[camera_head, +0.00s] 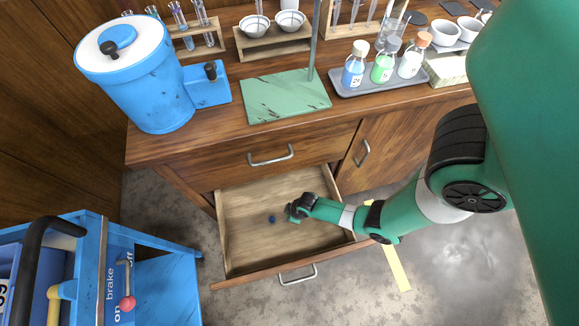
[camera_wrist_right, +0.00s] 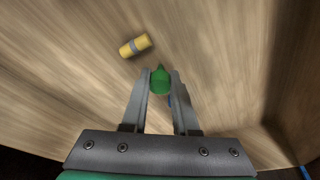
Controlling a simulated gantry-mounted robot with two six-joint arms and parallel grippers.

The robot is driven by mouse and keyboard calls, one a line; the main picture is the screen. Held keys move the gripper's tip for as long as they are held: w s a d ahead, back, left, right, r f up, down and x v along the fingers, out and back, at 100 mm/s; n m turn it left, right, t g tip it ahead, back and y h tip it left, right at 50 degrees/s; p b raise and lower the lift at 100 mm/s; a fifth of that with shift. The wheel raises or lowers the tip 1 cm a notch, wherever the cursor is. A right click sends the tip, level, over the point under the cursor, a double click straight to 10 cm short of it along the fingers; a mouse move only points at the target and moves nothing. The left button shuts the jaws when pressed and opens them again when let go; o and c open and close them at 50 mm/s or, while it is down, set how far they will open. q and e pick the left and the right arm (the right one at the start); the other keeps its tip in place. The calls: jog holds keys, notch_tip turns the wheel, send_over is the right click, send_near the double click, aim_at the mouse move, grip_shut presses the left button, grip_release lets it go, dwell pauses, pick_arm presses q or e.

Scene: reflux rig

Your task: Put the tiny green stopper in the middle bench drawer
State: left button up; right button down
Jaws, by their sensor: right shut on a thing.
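The tiny green stopper (camera_wrist_right: 160,80) sits between the fingertips of my right gripper (camera_wrist_right: 159,82) in the right wrist view. The gripper is shut on it. In the head view my right gripper (camera_head: 291,211) is over the open bench drawer (camera_head: 240,245), which is directly below a closed upper drawer (camera_head: 257,158). The stopper cannot be made out there. The wooden drawer floor lies beneath the stopper, and I cannot tell how large the gap is. My left gripper is not in view.
A small dark blue item (camera_head: 272,219) lies there too. The drawer's near left floor is clear. A blue cart (camera_head: 165,285) stands left of the drawer. Bottles in a tray (camera_head: 350,91) stand on the bench.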

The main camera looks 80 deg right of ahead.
jog(key=shift+f, duration=0.1)
jog(key=c, duration=0.7)
grip_release()
jog(key=p+v, duration=0.9)
jog(key=v, duration=0.3)
jog(key=shift+r, duration=0.25)
